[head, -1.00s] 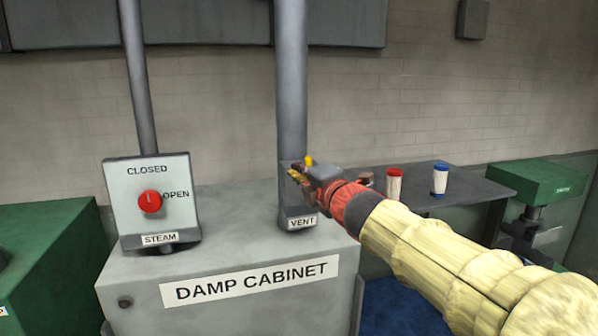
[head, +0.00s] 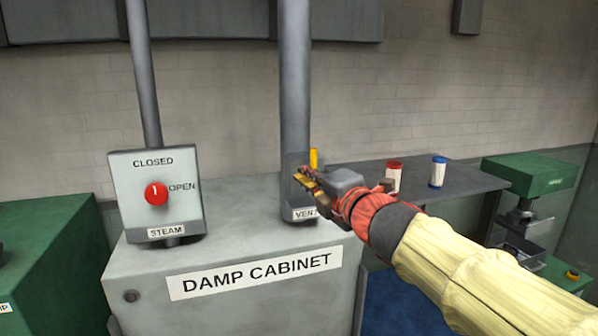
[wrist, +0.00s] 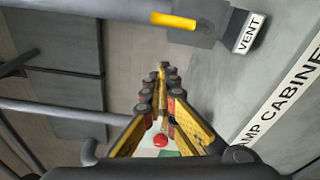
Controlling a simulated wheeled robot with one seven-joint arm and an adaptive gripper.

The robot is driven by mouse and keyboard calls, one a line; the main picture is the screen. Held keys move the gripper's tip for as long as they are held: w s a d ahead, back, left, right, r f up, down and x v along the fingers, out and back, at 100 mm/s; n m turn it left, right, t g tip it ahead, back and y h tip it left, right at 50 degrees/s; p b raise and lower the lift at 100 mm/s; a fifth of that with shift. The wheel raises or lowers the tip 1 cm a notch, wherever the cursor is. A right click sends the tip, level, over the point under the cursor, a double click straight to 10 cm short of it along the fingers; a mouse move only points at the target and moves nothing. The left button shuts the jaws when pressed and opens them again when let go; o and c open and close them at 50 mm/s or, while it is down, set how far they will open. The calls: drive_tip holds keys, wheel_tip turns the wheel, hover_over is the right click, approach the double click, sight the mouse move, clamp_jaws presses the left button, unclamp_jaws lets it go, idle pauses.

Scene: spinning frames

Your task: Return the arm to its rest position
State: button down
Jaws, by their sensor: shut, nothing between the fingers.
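My gripper (head: 303,178) is shut and empty, in front of the grey vent pipe (head: 295,90) above the damp cabinet (head: 230,262). My arm reaches in from the lower right, with a pale sleeve and a red wrist. The upright yellow vent handle (head: 314,158) shows just behind the gripper. In the wrist view, the closed fingertips (wrist: 163,70) meet mid-picture, apart from the yellow handle, which shows near the top (wrist: 173,20). The gripper partly hides the vent box and its VENT label (head: 304,214).
The steam box (head: 157,195) stands left on the cabinet; its red knob's (head: 156,193) white mark points up towards CLOSED. A dark table (head: 450,180) behind my arm holds a red-topped can (head: 394,176) and a blue-topped can (head: 438,172). A green machine (head: 530,174) stands right.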

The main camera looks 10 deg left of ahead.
drive_tip(key=shift+s+d, duration=0.1)
drive_tip(key=shift+s, duration=0.1)
drive_tip(key=shift+d, duration=0.1)
